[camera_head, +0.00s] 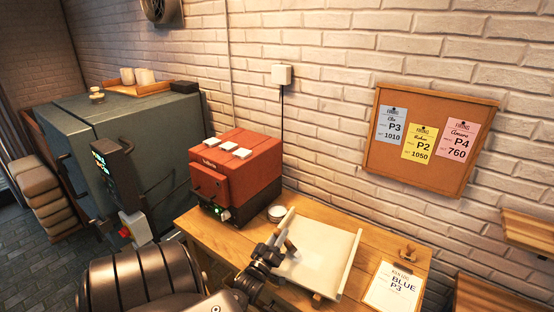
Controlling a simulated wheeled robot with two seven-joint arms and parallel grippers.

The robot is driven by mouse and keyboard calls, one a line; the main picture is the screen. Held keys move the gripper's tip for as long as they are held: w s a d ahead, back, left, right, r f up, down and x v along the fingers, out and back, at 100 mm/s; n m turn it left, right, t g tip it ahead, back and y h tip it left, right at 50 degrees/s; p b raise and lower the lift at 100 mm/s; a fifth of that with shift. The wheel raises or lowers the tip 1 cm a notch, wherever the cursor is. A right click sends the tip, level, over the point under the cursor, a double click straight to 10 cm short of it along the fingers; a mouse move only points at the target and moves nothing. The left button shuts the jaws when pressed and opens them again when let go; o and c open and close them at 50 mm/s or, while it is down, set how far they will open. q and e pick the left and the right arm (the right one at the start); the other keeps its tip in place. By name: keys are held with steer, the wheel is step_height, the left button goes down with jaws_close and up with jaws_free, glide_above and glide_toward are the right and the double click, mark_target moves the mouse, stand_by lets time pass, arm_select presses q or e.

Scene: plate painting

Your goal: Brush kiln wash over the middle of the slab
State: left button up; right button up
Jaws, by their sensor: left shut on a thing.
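A pale, flat slab (322,262) lies on the wooden table, with a light rail along its right side. My left gripper (277,247) is at the slab's left edge, shut on a slim pale thing (287,219) that looks like a brush handle tilted up. Its lower end is mostly hidden by the fingers, so I cannot tell whether it touches the slab. A small round pot (277,212) with a pale top stands just behind, left of the slab; its contents are not clear. My right gripper is not in view.
A red kiln (236,170) stands on the table's left part. A card reading "BLUE P3" (393,287) and a small wooden stamp-like thing (407,253) lie right of the slab. A large grey kiln (110,125) stands left. A corkboard (430,140) hangs behind.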

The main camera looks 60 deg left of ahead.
arm_select(q)
steer(key=shift+x, duration=0.8)
steer(key=shift+a+f, duration=0.1)
steer(key=shift+a, duration=0.05)
steer(key=shift+w+a+b, duration=0.35)
steer(key=shift+w+a, duration=0.15)
steer(key=shift+w, duration=0.25)
steer(key=shift+w+a+b, duration=0.35)
steer(key=shift+w+a, duration=0.1)
steer(key=shift+w, duration=0.25)
steer(key=shift+w+a+b, duration=0.35)
steer(key=shift+w+a, duration=0.1)
steer(key=shift+w, duration=0.25)
steer(key=shift+w+a+b, duration=0.3)
steer(key=shift+w+a, duration=0.15)
steer(key=shift+w, duration=0.25)
steer(key=shift+a, duration=0.1)
steer(key=b+x, duration=0.1)
steer(key=x, duration=0.2)
steer(key=shift+a+f+b, duration=0.2)
steer(key=shift+a+b, duration=0.05)
steer(key=shift+b, duration=0.1)
